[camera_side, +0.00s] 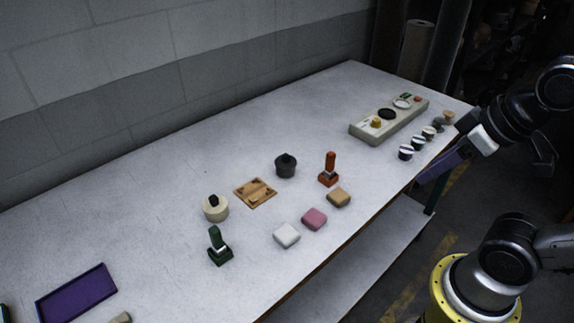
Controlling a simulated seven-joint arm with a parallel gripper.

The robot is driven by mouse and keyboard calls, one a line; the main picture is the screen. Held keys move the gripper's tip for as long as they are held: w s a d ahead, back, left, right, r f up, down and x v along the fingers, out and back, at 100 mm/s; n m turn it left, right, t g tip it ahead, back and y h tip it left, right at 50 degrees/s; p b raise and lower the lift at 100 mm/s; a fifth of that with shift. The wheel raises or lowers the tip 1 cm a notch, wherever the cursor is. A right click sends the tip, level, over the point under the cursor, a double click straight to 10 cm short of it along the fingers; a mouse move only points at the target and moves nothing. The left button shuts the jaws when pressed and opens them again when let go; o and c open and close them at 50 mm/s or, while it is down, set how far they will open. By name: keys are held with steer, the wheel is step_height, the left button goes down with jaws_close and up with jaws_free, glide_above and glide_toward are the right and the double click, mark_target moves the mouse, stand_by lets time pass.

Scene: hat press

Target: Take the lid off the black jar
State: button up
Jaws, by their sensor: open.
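The black jar (286,169) stands upright near the middle of the table. A dark lid with a small knob (287,157) sits on top of it. My gripper (436,168) is at the right edge of the table, well to the right of the jar and apart from it. It is open and appears empty; its fingertips are small and dark, so their detail is hard to see.
A cream jar (215,211) with a black knob, a wooden board (246,199), a red stamp (329,168) and a green stamp (219,248) surround the jar. Soft blocks (314,219) lie in front. A control panel (364,132) and several small cups stand right. A purple tray (76,295) lies left.

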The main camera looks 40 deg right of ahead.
stand_by(0.4)
steer(key=shift+o, duration=0.6)
